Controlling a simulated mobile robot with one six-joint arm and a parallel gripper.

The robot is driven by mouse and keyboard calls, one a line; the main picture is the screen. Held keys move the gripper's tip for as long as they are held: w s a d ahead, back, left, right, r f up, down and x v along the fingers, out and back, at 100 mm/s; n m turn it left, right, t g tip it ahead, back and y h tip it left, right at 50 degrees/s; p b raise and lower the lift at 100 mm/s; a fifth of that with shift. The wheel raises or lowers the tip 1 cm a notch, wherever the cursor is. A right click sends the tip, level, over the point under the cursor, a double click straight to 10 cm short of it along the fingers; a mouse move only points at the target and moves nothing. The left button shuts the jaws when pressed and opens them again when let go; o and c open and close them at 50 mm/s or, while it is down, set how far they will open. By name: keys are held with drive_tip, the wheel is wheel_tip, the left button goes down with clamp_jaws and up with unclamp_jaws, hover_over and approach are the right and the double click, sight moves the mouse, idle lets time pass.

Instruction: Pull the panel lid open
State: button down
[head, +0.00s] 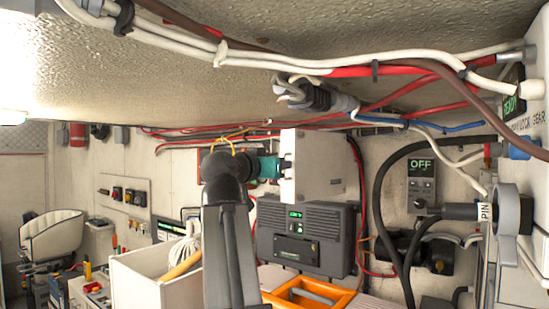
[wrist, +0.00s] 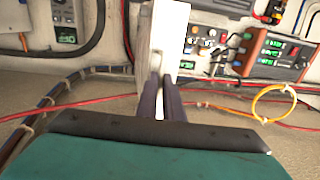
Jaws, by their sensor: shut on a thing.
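The panel lid (head: 320,165) is a pale, flat board in the middle of the head view, standing out from the back wall with its broad face and narrow edge showing. In the wrist view the lid (wrist: 173,25) is seen nearly edge-on. My gripper (head: 283,167) is at the lid's left edge in the head view. In the wrist view my gripper's dark fingers (wrist: 160,95) are closed together on the small lid handle (wrist: 156,60), which they partly hide. The lid's hinge is not clear.
Switch and display units (wrist: 215,40) show right of the lid in the wrist view. A grey device (head: 307,238) is below the lid, with an orange tray (head: 310,292) in front. A white bin (head: 150,275) stands left of my arm. Cables (head: 300,62) cross overhead.

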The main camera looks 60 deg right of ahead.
sight(294, 164)
drive_tip(key=shift+s+d+r+p, duration=0.1)
drive_tip(key=shift+s+r+p, duration=0.05)
drive_tip(key=shift+s+p, duration=0.65)
drive_tip(key=shift+s+r+p, duration=0.1)
drive_tip(key=shift+s+p, duration=0.4)
drive_tip(key=shift+s, duration=0.6)
drive_tip(key=c, duration=2.2)
unclamp_jaws()
drive_tip(key=shift+d+f, duration=0.2)
drive_tip(key=shift+d, duration=0.05)
drive_tip(key=shift+a, duration=0.2)
drive_tip(key=shift+a, duration=0.1)
